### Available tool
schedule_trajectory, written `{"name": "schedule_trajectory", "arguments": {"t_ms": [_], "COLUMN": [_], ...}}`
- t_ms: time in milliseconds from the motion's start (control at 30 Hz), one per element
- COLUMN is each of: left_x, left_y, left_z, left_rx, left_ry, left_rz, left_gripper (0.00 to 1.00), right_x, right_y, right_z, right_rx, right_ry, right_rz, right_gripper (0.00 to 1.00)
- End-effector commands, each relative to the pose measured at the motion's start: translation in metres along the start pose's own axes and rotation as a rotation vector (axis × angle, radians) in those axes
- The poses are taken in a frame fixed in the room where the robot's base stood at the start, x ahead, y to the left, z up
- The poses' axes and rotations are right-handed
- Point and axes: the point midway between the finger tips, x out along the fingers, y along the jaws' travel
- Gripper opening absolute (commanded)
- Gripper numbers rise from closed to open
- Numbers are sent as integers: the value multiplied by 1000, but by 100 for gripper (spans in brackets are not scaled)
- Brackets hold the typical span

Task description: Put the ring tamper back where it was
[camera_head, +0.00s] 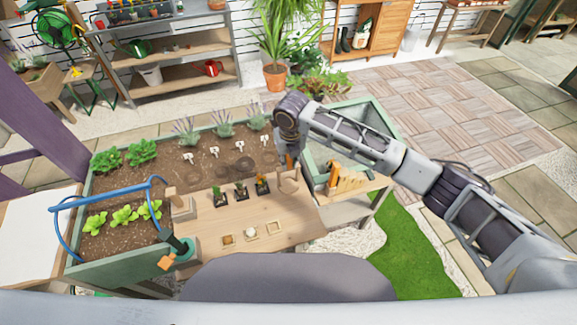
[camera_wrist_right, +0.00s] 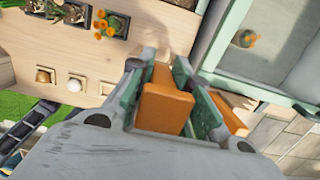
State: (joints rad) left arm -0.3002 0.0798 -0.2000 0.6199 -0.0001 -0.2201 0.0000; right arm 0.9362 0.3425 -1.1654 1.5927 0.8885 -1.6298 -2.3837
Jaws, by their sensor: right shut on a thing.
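My right gripper (camera_head: 289,160) reaches down near the right end of the planter bench, beside the wooden work board (camera_head: 222,214). In the right wrist view, its green fingers (camera_wrist_right: 158,92) are shut on an orange block-shaped handle (camera_wrist_right: 165,108), which I take to be the ring tamper's. The handle's lower end is hidden, and I cannot make out a ring. A wooden holder (camera_head: 345,183) with orange parts stands to the right of the gripper. Another orange piece (camera_wrist_right: 229,114) shows just right of the fingers in the right wrist view. My left gripper is not in view.
Small potted plants (camera_head: 241,190) and shallow square trays (camera_head: 250,233) are on the board. Soil with lavender and white labels (camera_head: 214,152) lies behind. A green-framed glazed box (camera_head: 340,120) stands close behind my right arm. A blue hoop-shaped tool (camera_head: 110,192) is at the left.

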Motion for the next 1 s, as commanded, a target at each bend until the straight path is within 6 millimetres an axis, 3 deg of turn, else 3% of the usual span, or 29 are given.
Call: {"name": "schedule_trajectory", "arguments": {"t_ms": [400,867,900,1000], "left_x": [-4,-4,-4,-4], "left_y": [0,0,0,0], "left_z": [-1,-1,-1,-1], "left_rx": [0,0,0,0], "left_ry": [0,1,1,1], "left_rz": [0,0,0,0], "left_gripper": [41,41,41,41], "right_x": [35,38,38,38], "right_y": [0,0,0,0], "right_z": [-5,-5,-5,-5], "right_rx": [-1,-1,-1,-1], "right_ry": [1,0,0,1], "right_rz": [-1,0,0,0], "right_gripper": [0,0,23,36]}}
